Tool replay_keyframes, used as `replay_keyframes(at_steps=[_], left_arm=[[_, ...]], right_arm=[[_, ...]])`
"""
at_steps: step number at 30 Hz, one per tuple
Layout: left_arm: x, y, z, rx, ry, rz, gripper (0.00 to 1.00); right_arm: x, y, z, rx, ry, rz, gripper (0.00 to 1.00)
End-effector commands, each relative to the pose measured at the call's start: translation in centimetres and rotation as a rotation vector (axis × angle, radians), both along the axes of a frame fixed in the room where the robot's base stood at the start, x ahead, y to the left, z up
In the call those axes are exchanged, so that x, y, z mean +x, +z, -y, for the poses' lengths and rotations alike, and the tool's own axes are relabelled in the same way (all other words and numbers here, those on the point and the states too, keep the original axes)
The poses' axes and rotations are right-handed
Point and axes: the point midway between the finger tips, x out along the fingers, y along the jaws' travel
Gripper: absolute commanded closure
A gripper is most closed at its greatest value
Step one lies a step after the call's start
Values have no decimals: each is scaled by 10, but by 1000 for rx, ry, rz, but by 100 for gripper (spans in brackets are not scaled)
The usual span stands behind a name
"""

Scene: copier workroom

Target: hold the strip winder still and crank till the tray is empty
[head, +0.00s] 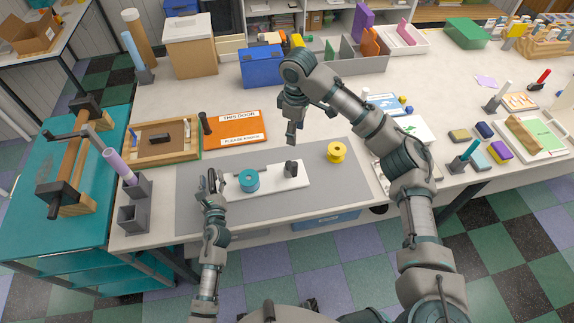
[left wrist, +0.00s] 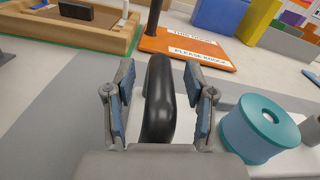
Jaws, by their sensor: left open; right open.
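The strip winder's white base (head: 225,190) lies on a grey mat, with a teal spool (head: 249,180) on it and a dark upright piece (head: 291,168) at its right end. The spool also shows in the left wrist view (left wrist: 262,125). My left gripper (head: 212,182) is open at the base's left end. In the left wrist view, a black rounded grip (left wrist: 158,100) stands between its parted fingers. My right gripper (head: 300,127) is open and empty, above the mat's back edge, behind the winder. I cannot tell which part is the winder's tray.
A yellow spool (head: 336,152) sits on the mat right of the winder. An orange sign (head: 235,130) and a wooden frame (head: 148,152) lie behind and left. A grey holder (head: 132,212) stands at the front left. The mat (head: 345,190) is bare in front of the yellow spool.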

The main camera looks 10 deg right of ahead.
Motion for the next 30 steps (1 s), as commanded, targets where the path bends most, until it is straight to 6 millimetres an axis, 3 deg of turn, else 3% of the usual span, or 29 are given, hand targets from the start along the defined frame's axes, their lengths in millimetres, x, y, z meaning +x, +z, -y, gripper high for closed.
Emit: replay_keyframes(at_steps=[15,21,30], left_arm=[[-99,-3,2,1,0,-6,45],[-114,-2,3,0,-1,-4,45],[-115,-2,3,0,-1,-4,45]], right_arm=[[0,0,0,0,0,0,45],[1,0,0,-1,0,-1,45],[1,0,0,0,0,0,45]])
